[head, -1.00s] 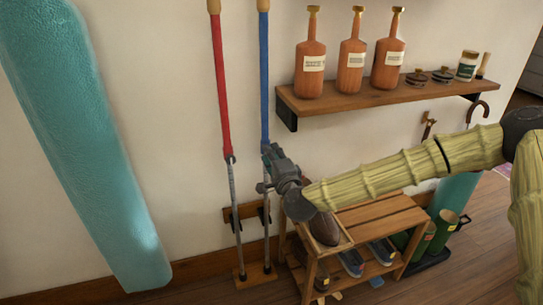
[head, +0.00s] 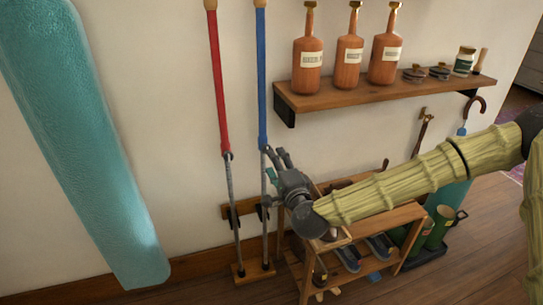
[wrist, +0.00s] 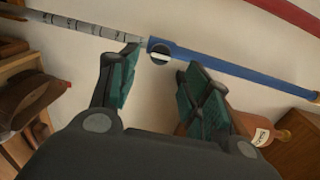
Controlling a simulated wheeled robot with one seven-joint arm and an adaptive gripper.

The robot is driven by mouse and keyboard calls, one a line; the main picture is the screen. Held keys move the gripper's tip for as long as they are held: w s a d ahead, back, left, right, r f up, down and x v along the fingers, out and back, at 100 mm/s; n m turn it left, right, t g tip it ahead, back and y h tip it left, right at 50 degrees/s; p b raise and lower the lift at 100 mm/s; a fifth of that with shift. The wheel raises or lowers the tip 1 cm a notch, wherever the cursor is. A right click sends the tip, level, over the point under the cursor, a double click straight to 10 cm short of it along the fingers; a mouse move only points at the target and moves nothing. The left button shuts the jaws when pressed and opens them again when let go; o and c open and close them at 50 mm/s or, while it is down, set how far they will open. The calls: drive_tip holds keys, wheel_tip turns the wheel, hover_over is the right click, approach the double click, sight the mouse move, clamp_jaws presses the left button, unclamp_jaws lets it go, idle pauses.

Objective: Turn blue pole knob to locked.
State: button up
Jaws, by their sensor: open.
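The blue pole (head: 262,85) leans upright against the wall, with a blue upper sleeve and a thinner grey lower tube. In the wrist view the blue pole (wrist: 230,68) runs across the top. Its knob (wrist: 160,53), a dark disc with a pale bar, sits at the sleeve's lower end. My gripper (head: 276,166) is open beside the pole, just right of where sleeve meets tube. In the wrist view its fingers (wrist: 161,62) stand apart on either side of the knob, which appears between their tips. I cannot tell whether they touch it. Any lock marking is unreadable.
A red pole (head: 218,85) stands close left of the blue one. A wall shelf (head: 380,97) with bottles is at upper right. A wooden shoe rack (head: 385,222) stands below my arm. A teal padded board (head: 85,140) leans at left.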

drive_tip(key=shift+v, duration=2.6)
drive_tip(key=s+a+f+n+g+y, duration=0.1)
drive_tip(key=s+a+f+n+g, duration=0.1)
drive_tip(key=s+f, duration=0.35)
drive_tip(key=s+a+f+n+g, duration=0.1)
drive_tip(key=s+f+n+g, duration=0.15)
drive_tip(key=f, duration=0.65)
drive_tip(key=s+d+f+n+g+h, duration=0.1)
drive_tip(key=s+d+f+n+g, duration=0.25)
drive_tip(key=s+f, duration=0.6)
drive_tip(key=s+d+f+n+g+h, duration=0.1)
drive_tip(key=s+d+f+n+g, duration=0.2)
drive_tip(key=s+f, duration=0.65)
drive_tip(key=s+d+f+n+g+h+p, duration=0.1)
drive_tip(key=s+d+f+n+g+h, duration=0.35)
drive_tip(key=s+d, duration=0.95)
wheel_tip(320, 180, up, 19)
drive_tip(key=w+m+g+p, duration=0.1)
drive_tip(key=p, duration=2)
drive_tip(key=shift+w+d+r+g, duration=0.15)
drive_tip(key=shift+w+d+g, duration=0.1)
drive_tip(key=shift+d+g, duration=0.15)
